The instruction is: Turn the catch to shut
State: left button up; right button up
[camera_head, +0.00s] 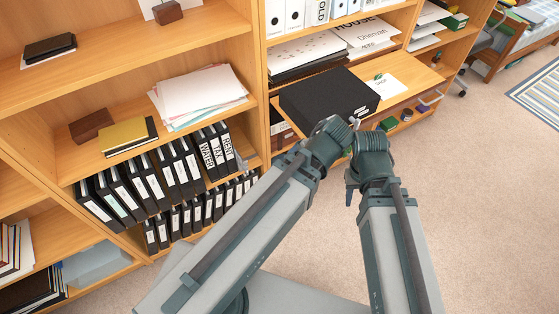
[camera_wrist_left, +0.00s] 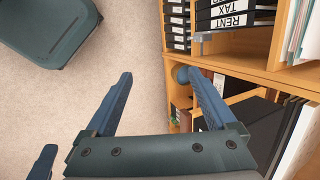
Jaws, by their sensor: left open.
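I cannot clearly make out the catch in either view. A small round grey-green knob (camera_wrist_left: 181,74) shows at the shelf front in the left wrist view, close to one finger of my left gripper (camera_wrist_left: 158,76). I cannot tell whether it is part of the catch, or whether the finger touches it. My left gripper is open, with nothing between its fingers. In the head view it is mostly hidden by its own wrist, in front of the black box. My right gripper (camera_head: 351,188) is beside it, pointing down; its jaw opening is not clear.
A black box (camera_head: 325,98) lies on the wooden shelf board (camera_head: 412,73), with a card (camera_head: 383,86) beside it. Open carpet (camera_head: 480,190) lies right.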

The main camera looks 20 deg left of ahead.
pick_arm(q)
jog(key=shift+s+a+r+n+h+p, duration=0.3)
jog(key=shift+s+r+n+p, duration=0.1)
jog(key=shift+s+n, duration=0.15)
jog(key=s+d+f+n+g+h, duration=0.1)
jog(key=s+d+n+h, duration=0.1)
jog(key=d, duration=0.3)
jog(key=shift+s+d+f+n+h, duration=0.15)
jog(key=shift+s+n+h, duration=0.2)
jog(key=shift+n+h, duration=0.1)
dwell(0.6)
